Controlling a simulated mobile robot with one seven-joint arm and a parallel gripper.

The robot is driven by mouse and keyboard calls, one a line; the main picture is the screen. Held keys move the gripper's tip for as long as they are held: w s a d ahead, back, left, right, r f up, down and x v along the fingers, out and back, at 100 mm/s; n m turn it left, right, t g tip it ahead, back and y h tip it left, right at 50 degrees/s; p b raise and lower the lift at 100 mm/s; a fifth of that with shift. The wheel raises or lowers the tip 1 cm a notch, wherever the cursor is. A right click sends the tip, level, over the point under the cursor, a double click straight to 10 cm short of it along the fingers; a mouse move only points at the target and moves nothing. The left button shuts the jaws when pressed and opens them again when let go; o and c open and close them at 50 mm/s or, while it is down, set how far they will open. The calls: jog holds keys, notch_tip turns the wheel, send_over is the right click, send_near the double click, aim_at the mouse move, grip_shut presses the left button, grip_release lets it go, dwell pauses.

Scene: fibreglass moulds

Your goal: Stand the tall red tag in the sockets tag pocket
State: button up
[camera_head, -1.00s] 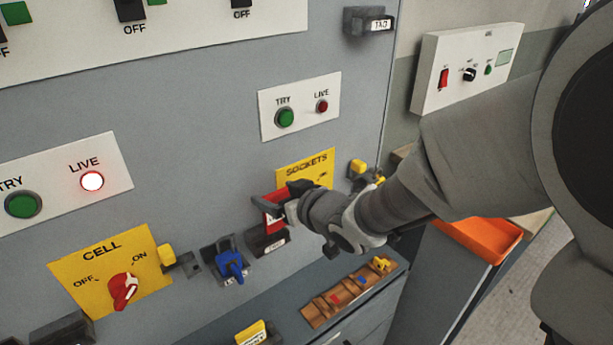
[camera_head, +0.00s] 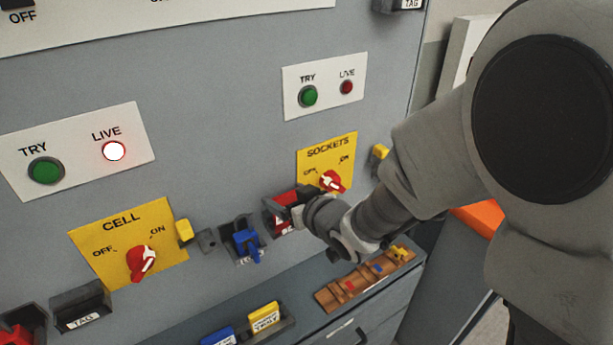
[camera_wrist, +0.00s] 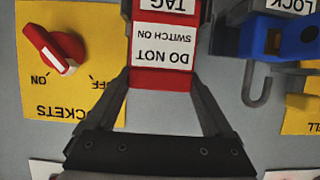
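The red tag (camera_wrist: 163,78) stands upright in the wrist view, which shows the board upside down. Its white label reads DO NOT SWITCH ON. My gripper (camera_wrist: 166,45) has one finger along each side of the tag and appears shut on it. In the head view the red tag (camera_head: 283,201) is at the tag pocket just below left of the yellow SOCKETS plate (camera_head: 312,156), partly hidden by my gripper (camera_head: 297,203). A TAG label shows beyond the tag's lower part in the wrist view. How deep the tag sits cannot be told.
The blue padlock (camera_head: 247,244) hangs close left of the tag; it also shows in the wrist view (camera_wrist: 290,42). The red SOCKETS switch (camera_head: 331,181) is close by. An empty CELL tag pocket (camera_head: 81,308) is lower left. A wooden rack (camera_head: 328,298) lies below.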

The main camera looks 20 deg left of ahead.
jog(key=shift+o, duration=1)
